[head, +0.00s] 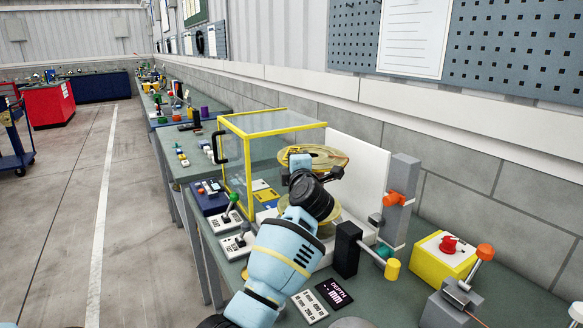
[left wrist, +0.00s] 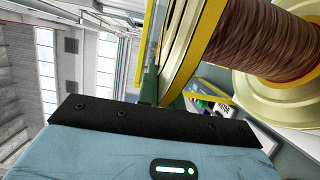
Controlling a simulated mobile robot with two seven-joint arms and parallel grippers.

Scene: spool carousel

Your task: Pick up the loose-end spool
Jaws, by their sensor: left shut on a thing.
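The spool has pale gold flanges and brown winding. Its upper flange (head: 328,155) shows in the head view beside the clear guard box, with much of the spool hidden behind my arm. In the left wrist view the brown winding (left wrist: 268,38) and flanges fill the upper right. My left gripper (head: 335,172) is at the spool's upper flange and shut on its rim; in the left wrist view the fingers (left wrist: 160,94) meet the flange edge. I cannot make out a loose wire end. My right gripper is not in view.
A yellow-framed clear guard box (head: 270,123) stands left of the spool, and a white panel (head: 358,175) behind it. A black post (head: 347,250), a grey column with an orange knob (head: 398,200) and a yellow box with a red button (head: 445,256) stand to the right.

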